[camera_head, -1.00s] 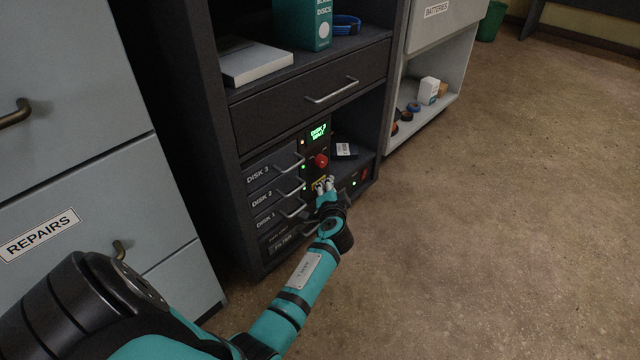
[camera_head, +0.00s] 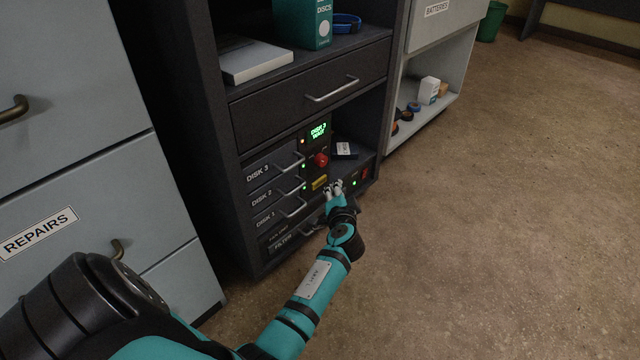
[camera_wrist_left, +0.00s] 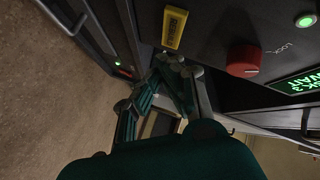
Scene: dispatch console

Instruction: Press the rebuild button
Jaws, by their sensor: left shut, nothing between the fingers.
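The yellow rebuild button (camera_head: 319,182) is on the dark panel right of the disk drawers. In the left wrist view it is a yellow block with dark lettering (camera_wrist_left: 175,27), beyond the fingertips. My left gripper (camera_head: 334,187) is shut and empty, just right of the button in the head view and visibly apart from it in the wrist view. My right gripper is not in view. Above the button are a red knob (camera_head: 321,160), with LOCK lettering beside it in the wrist view, and a green display (camera_head: 318,130) reading DISK 3 WAIT.
Handled drawers DISK 3 (camera_head: 258,173), DISK 2 and DISK 1 are left of the panel. Open floor (camera_head: 500,220) lies right of the cabinet.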

